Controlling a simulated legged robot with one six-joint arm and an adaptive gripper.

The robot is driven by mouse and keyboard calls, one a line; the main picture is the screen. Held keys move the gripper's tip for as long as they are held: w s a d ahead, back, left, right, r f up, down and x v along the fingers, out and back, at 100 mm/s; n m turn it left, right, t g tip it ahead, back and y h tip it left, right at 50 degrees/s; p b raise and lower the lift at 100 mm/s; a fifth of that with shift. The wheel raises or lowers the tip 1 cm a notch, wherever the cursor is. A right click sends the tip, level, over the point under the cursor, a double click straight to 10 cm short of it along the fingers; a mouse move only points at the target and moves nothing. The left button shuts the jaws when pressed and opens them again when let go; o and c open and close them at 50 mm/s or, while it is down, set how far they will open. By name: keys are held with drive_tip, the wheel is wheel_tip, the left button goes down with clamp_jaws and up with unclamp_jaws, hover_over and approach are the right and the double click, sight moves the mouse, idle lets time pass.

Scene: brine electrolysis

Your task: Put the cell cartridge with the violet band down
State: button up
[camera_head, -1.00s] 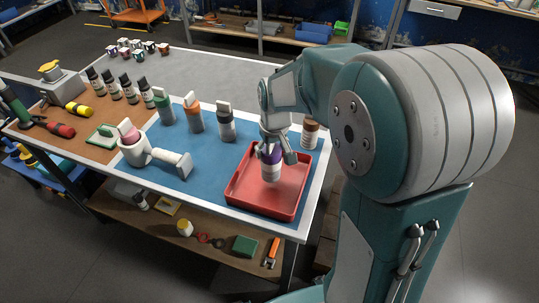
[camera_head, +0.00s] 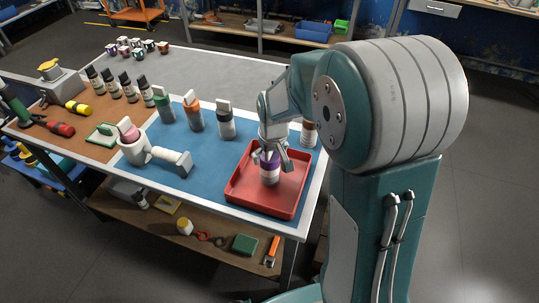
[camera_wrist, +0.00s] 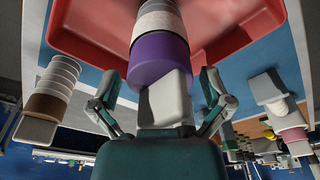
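The cell cartridge with the violet band (camera_head: 270,173) stands upright in the red tray (camera_head: 240,197). It also shows in the wrist view (camera_wrist: 158,58), with its violet band and pale top tab towards me. My gripper (camera_head: 272,157) is right above it, pointing down. In the wrist view my gripper (camera_wrist: 160,82) is open, with one finger on each side of the cartridge's top end and a visible gap at both sides. The cartridge's base appears to rest on the tray floor.
A brown-banded cartridge (camera_head: 309,132) stands close behind the tray at the right. Black-banded (camera_head: 226,124), orange-banded (camera_head: 194,116) and green-banded (camera_head: 164,106) cartridges stand on the blue mat to the left. A white cup-like fixture with a side handle (camera_head: 172,160) lies left of the tray.

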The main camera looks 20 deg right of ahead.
drive_tip(key=shift+r, duration=0.1)
wheel_tip(320, 180, up, 11)
drive_tip(key=s, duration=0.2)
drive_tip(key=s+r+m+t, duration=0.1)
drive_tip(key=s+r+t, duration=0.1)
drive_tip(key=s, duration=0.7)
drive_tip(key=s+r+t, duration=0.1)
drive_tip(key=s+r, duration=0.2)
drive_tip(key=s, duration=0.7)
drive_tip(key=shift+r+m+t, duration=0.4)
idle(0.8)
